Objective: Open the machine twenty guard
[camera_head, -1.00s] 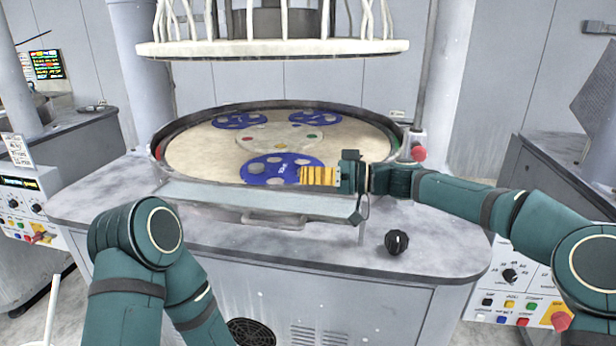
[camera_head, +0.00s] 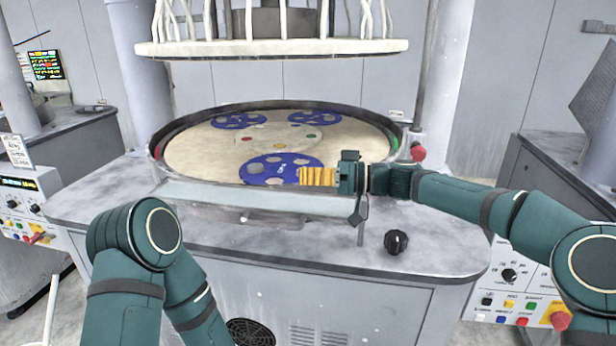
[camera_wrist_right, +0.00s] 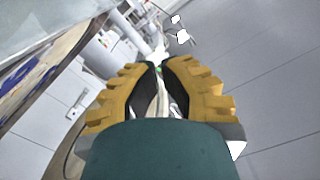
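The guard (camera_head: 255,199) is a pale, translucent panel along the front rim of the round platen (camera_head: 200,150). A handle (camera_head: 272,219) shows below it. My right gripper (camera_head: 302,176) reaches in from the right, its yellow fingers pointing left just above the guard's right half, over the platen's front edge. Contact with the guard is not clear. In the right wrist view the fingers (camera_wrist_right: 157,68) are close together, with a narrow pale strip between their dark pads; whether that is background or something held cannot be told. My left gripper is out of view; only its arm shows.
A black knob (camera_head: 396,242) stands on the grey worktop (camera_head: 440,240), and a red button (camera_head: 418,153) on a post at the platen's right. A white ring with hoses (camera_head: 270,48) hangs above. Blue discs (camera_head: 270,170) lie on the platen. Control panels flank the machine.

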